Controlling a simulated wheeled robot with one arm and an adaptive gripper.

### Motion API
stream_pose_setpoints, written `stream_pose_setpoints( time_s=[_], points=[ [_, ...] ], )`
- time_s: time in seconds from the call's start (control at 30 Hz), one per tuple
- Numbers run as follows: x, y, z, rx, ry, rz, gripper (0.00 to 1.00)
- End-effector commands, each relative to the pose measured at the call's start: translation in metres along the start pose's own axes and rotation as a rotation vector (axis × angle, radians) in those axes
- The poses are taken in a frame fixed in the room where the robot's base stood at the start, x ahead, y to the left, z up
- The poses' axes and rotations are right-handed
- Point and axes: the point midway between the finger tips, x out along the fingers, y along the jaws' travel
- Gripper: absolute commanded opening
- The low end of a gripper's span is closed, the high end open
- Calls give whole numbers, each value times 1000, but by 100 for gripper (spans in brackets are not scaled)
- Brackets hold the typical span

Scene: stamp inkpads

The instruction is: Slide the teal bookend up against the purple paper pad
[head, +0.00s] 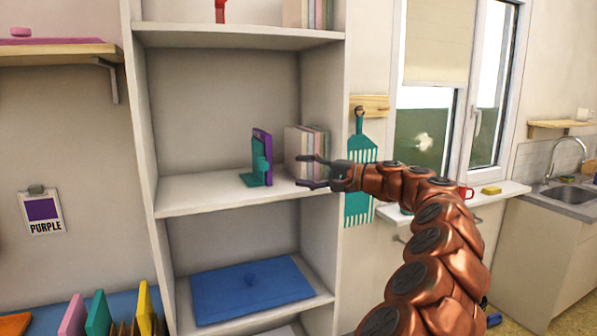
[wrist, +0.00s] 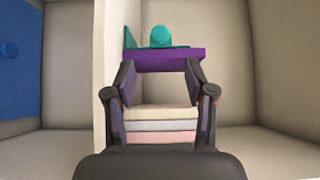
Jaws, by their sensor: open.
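The teal bookend (head: 256,175) stands on the middle shelf, with a flat foot and a rounded knob. The purple paper pad (head: 267,143) stands upright close against its right side; I cannot tell whether they touch. My gripper (head: 301,171) is open and empty, to the right of both, in front of a row of pale books (head: 308,142). In the wrist view the purple pad (wrist: 170,60) lies across, just beyond my fingertips (wrist: 160,68). The teal bookend (wrist: 161,38) shows behind it, partly hidden. The pale books (wrist: 160,125) show between my fingers.
The middle shelf (head: 200,195) is bare left of the bookend. A blue lidded board (head: 225,297) lies on the shelf below. The cabinet's right side wall (head: 336,110) stands close to my gripper. A teal comb-like tool (head: 360,150) hangs right of the cabinet.

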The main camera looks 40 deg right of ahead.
Motion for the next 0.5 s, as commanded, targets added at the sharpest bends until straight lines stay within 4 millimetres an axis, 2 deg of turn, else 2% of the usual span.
stream_pose_setpoints(
  time_s=[0.33, 0.5],
  points=[
    [2, -3, 2, -3, 2, -9, 55],
    [13, -24, 6, -24, 41, -64, 55]
  ],
)
